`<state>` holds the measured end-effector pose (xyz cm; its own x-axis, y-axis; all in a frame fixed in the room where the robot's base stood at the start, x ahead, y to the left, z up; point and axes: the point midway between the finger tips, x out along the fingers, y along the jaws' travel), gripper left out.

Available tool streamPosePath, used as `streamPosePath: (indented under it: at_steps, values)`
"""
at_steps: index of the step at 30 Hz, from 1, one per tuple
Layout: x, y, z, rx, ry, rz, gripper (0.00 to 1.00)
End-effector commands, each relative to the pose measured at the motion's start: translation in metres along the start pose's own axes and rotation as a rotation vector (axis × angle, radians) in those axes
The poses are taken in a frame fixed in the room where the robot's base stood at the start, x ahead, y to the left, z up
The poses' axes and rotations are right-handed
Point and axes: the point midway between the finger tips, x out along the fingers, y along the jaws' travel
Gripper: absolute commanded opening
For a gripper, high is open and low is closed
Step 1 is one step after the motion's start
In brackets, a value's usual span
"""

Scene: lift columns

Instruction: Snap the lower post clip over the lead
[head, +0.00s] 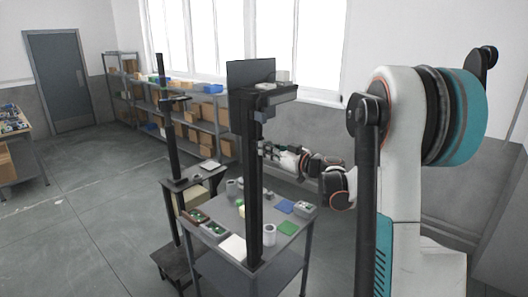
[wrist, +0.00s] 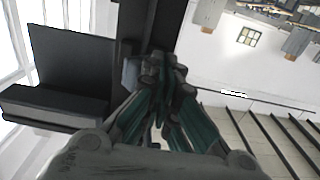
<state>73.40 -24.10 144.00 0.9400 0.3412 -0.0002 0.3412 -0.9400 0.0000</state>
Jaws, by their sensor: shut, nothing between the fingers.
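A dark upright post (head: 254,205) rises from the grey cart. It also shows in the wrist view (wrist: 134,22). A small grey-blue block (wrist: 131,74), which may be a clip, is on the post beside my fingertips. I cannot tell whether it is the lower clip or whether it is open. My gripper (head: 263,150) is beside the post at about mid-height. In the wrist view its teal and dark fingers (wrist: 163,68) come together, with nothing seen between them. The fingertips look close to the block; contact cannot be told. I cannot make out the lead.
A dark panel (head: 250,73) and a shelf-like head (head: 268,96) top the post. The cart top (head: 228,210) carries a white cup (head: 269,234), green and blue pads and small boxes. A second dark column (head: 170,140) stands to the left. Shelving lines the back wall.

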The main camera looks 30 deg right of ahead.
Motion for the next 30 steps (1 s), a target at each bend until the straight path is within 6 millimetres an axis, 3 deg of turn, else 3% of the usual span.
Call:
streamPosePath:
  at_steps: [8,30]
  values:
    - [-0.003,0.002,0.000,0.000,0.000,0.000,0.00]
    - [-0.042,0.002,0.000,0.000,0.000,0.001,0.00]
